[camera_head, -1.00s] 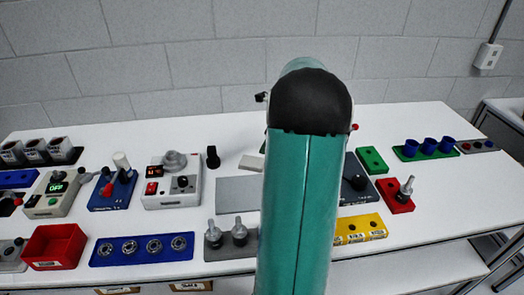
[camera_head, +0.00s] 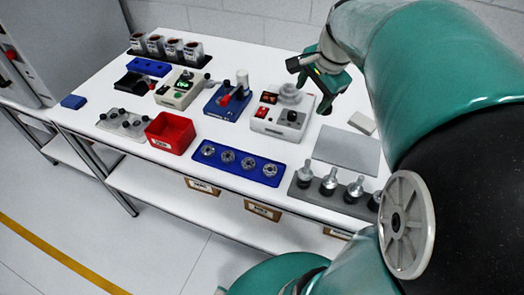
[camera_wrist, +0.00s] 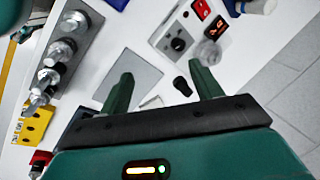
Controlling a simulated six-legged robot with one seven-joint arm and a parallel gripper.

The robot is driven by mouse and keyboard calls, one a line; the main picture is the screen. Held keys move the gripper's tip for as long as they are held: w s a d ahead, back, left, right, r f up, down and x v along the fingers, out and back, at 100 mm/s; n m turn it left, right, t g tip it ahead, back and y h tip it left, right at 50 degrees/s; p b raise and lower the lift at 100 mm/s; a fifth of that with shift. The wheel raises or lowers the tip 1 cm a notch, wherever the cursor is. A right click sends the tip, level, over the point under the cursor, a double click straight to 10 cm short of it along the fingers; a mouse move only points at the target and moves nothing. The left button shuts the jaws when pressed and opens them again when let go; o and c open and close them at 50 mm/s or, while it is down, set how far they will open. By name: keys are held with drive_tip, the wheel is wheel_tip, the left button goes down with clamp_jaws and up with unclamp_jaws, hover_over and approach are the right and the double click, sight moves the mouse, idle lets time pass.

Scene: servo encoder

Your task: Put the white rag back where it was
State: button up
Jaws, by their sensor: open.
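A small flat off-white piece (camera_head: 362,123), which looks like the folded white rag, lies on the white table beside the grey plate (camera_head: 345,150). In the wrist view part of the off-white piece (camera_wrist: 151,103) shows between my fingers, near the gripper base. My gripper (camera_head: 328,103) is above the table, left of the off-white piece in the head view. In the wrist view my gripper (camera_wrist: 161,73) has its fingers wide apart with nothing held between them. My palm may hide part of the off-white piece.
A white control box (camera_head: 282,118) stands left of the plate. A grey holder with metal knobs (camera_head: 330,187), a blue tray with rings (camera_head: 240,162) and a red bin (camera_head: 170,133) line the front. A black knob (camera_wrist: 182,86) stands near my right finger.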

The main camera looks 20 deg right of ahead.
drive_tip(key=s+a+n+t, duration=0.1)
drive_tip(key=s+a+n, duration=0.4)
drive_tip(key=a+n, duration=0.3)
drive_tip(key=s+a+n+t, duration=0.1)
drive_tip(key=s+a+n, duration=0.5)
drive_tip(key=a+n, duration=0.2)
drive_tip(key=shift+a+f, duration=0.45)
drive_tip(key=shift+a, duration=0.65)
drive_tip(key=shift+s, duration=0.1)
drive_tip(key=c, duration=0.6)
drive_tip(key=shift+d, duration=0.1)
drive_tip(key=shift+d, duration=0.1)
